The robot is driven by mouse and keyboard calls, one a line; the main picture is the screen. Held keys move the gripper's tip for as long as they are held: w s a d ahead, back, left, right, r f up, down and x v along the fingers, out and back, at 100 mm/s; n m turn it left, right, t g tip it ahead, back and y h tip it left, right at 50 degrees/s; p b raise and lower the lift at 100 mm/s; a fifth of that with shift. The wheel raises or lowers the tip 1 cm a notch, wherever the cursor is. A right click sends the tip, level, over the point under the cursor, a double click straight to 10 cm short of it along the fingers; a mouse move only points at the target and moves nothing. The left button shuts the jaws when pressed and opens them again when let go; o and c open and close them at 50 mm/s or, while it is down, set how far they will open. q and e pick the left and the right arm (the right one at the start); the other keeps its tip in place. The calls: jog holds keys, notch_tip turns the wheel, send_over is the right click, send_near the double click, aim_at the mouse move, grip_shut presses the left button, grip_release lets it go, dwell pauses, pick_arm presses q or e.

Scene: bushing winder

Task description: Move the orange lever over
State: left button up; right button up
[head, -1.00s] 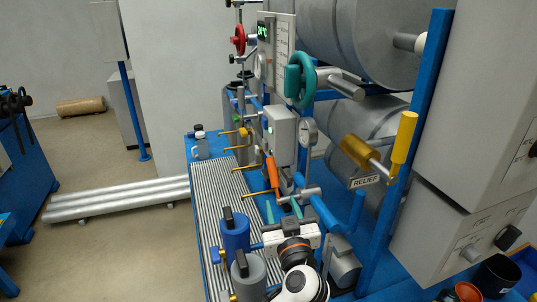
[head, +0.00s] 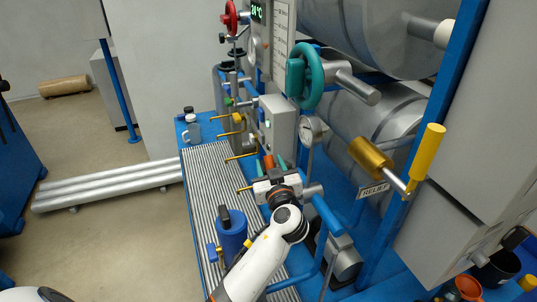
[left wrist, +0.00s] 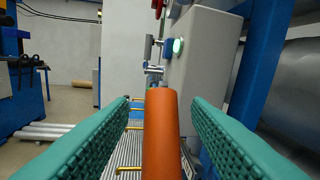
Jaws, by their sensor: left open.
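The orange lever (head: 268,161) shows as a small upright piece just beyond my left gripper (head: 272,166) in the head view; its lower part is hidden behind the gripper. In the left wrist view the orange lever (left wrist: 160,130) stands upright between the two green ribbed fingers of my left gripper (left wrist: 162,104). The fingers are open, one on each side of it, with a visible gap on both sides. My right gripper is not in view.
A grey box (head: 278,122) and a gauge (head: 314,130) sit close beyond the lever. A green handwheel (head: 304,76) and yellow-handled relief valve (head: 428,152) are to the right.

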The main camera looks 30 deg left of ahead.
pick_arm(q)
jog(key=shift+x, duration=1.25)
grip_shut()
